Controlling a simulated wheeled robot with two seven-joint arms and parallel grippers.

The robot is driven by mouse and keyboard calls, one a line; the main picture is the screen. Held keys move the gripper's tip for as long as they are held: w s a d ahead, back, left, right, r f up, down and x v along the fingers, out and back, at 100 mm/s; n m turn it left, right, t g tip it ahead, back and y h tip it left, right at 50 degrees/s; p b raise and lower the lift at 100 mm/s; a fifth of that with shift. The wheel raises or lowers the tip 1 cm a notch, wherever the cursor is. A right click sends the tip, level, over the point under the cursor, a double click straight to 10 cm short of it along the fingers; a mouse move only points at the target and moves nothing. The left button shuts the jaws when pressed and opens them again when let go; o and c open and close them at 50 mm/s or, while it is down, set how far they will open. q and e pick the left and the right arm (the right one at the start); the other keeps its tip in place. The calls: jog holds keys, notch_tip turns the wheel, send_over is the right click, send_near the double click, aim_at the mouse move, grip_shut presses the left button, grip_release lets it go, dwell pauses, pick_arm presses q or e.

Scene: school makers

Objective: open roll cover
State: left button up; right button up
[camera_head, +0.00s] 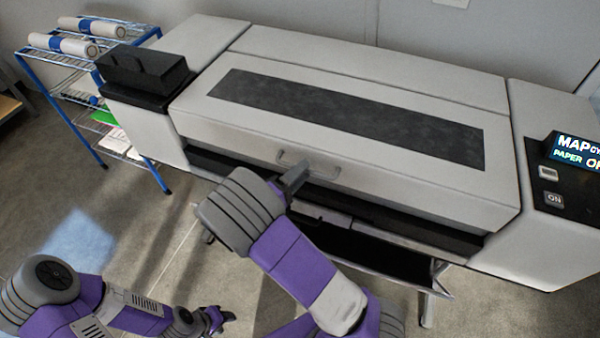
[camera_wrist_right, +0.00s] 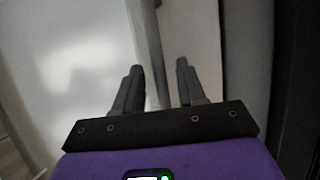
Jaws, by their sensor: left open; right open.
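The roll cover (camera_head: 380,105) is the light grey front lid of a wide plotter, with a dark strip across it. It looks shut. Its handle (camera_head: 312,170) is a thin grey bar on the lower front. My right gripper (camera_head: 299,176) is at the handle's left part and partly hides it. In the right wrist view my right gripper (camera_wrist_right: 159,70) is open, with a grey bar-like edge running between its fingers; I cannot tell whether they touch it. My left gripper (camera_head: 219,319) is open and empty, low over the floor, well away from the cover.
A control panel (camera_head: 572,150) with a lit display is at the plotter's right end. A black box (camera_head: 145,68) sits at its left end. A blue wire rack (camera_head: 60,75) with paper rolls stands at the left. A dark catch tray (camera_head: 375,257) hangs below the cover.

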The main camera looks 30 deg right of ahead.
grip_shut()
pick_arm(q)
jog(key=shift+r, duration=0.1)
pick_arm(e)
jog(key=shift+r, duration=0.1)
